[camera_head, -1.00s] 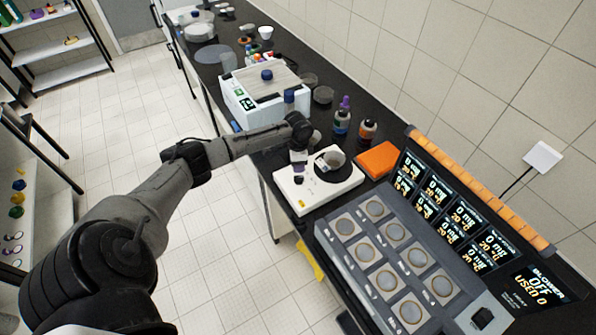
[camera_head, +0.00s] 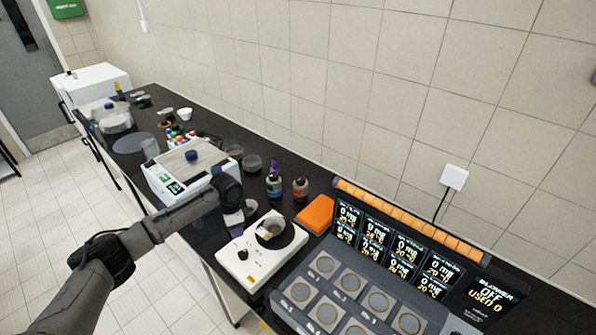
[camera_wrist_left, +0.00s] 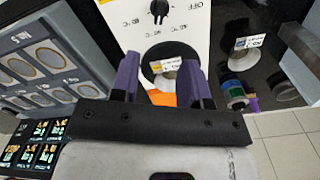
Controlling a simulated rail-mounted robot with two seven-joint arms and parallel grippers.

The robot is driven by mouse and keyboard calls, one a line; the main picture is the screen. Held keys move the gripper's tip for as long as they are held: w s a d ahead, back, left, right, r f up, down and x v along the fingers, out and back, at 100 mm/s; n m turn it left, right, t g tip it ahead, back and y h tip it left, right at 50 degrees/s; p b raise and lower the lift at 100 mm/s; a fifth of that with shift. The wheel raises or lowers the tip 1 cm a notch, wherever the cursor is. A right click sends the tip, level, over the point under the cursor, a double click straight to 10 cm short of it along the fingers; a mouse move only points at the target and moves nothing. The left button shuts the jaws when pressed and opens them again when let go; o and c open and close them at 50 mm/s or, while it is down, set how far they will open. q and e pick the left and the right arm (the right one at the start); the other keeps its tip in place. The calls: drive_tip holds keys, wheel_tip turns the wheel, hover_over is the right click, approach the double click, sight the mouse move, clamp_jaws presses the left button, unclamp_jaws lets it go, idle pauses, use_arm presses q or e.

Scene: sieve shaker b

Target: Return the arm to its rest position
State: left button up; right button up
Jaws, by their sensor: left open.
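My left gripper (camera_head: 240,212) is at the left of a small glass dish (camera_head: 270,233) on the hotplate in the head view. In the left wrist view its two purple fingers (camera_wrist_left: 160,78) are apart, with nothing held between them. The dish, with a label, shows just beyond the fingers (camera_wrist_left: 168,62); whether they touch it cannot be told. It sits on the black round plate of the white hotplate (camera_head: 240,272), whose dial shows in the left wrist view (camera_wrist_left: 159,9). My right gripper is not in view.
A grey sample panel with displays (camera_head: 400,250) stands at the right. An orange box (camera_head: 316,213), two bottles (camera_head: 274,182) and a white instrument (camera_head: 165,182) stand close to the gripper on the black bench. Floor space at the left is clear.

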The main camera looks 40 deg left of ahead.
use_arm(q)
drive_tip(key=w+d+r+t+y, duration=0.4)
drive_tip(key=w+d+r+y, duration=0.1)
drive_tip(key=r, duration=0.4)
drive_tip(key=s+d+t+h, duration=0.1)
drive_tip(key=s+d+t, duration=0.25)
drive_tip(key=d, duration=1.15)
drive_tip(key=s+d+f+n+g+h, duration=0.1)
drive_tip(key=s+d+f, duration=0.4)
drive_tip(key=s, duration=0.4)
drive_tip(key=s+d+f+n+g+h, duration=0.15)
drive_tip(key=s+d+f, duration=0.3)
drive_tip(key=s, duration=0.45)
drive_tip(key=s+d+f+g+h, duration=0.15)
drive_tip(key=s+d+f, duration=0.3)
drive_tip(key=s, duration=0.45)
wheel_tip(320, 180, up, 11)
drive_tip(key=p, duration=1.2)
drive_tip(key=shift+s, duration=0.2)
